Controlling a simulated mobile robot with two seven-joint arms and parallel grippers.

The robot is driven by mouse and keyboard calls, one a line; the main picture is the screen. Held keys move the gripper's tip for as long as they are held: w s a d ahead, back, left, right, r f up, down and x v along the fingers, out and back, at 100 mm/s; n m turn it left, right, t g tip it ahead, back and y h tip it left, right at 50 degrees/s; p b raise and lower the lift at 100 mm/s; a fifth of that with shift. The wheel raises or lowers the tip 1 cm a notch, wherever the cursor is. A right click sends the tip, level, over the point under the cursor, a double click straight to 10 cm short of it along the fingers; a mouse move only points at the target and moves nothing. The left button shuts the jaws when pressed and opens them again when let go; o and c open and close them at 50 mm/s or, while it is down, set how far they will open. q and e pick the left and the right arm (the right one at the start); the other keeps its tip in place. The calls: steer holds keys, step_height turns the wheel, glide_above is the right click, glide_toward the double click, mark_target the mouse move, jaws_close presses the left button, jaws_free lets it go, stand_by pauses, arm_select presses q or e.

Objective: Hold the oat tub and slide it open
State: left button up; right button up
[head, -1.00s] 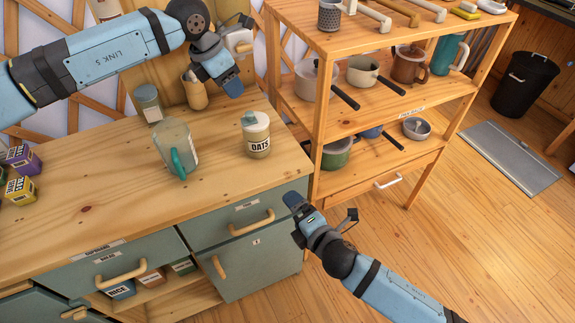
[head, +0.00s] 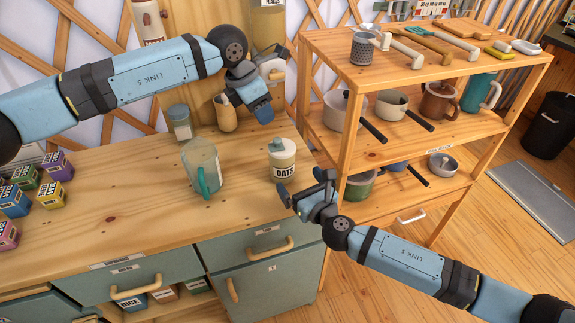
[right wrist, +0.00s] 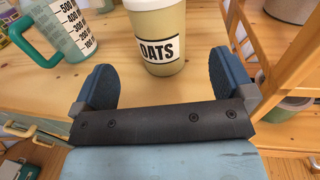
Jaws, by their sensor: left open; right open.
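The oat tub (head: 282,161) stands upright on the wooden counter, cream with an OATS label and a pale lid with a teal knob. It also shows in the right wrist view (right wrist: 158,28), where its top is cut off. My right gripper (head: 303,199) is open, just in front of the tub. In the right wrist view the open right gripper (right wrist: 164,85) has its fingers apart on either side below the tub, with nothing between them. My left gripper (head: 266,113) is open, above and behind the tub, pointing down and holding nothing visible.
A measuring jug (head: 203,167) with a teal handle stands left of the tub. A glass jar (head: 180,122) and a tan pouch-like holder (head: 226,115) stand behind. Small tea boxes (head: 55,166) sit far left. A wooden shelf unit (head: 342,137) with pots rises close on the right.

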mark_target(289, 168)
steer(key=x, duration=0.9)
steer(key=shift+w, duration=0.1)
steer(key=shift+c, duration=0.2)
steer(key=c, duration=1)
steer(key=shift+o, duration=0.9)
steer(key=shift+c, duration=0.2)
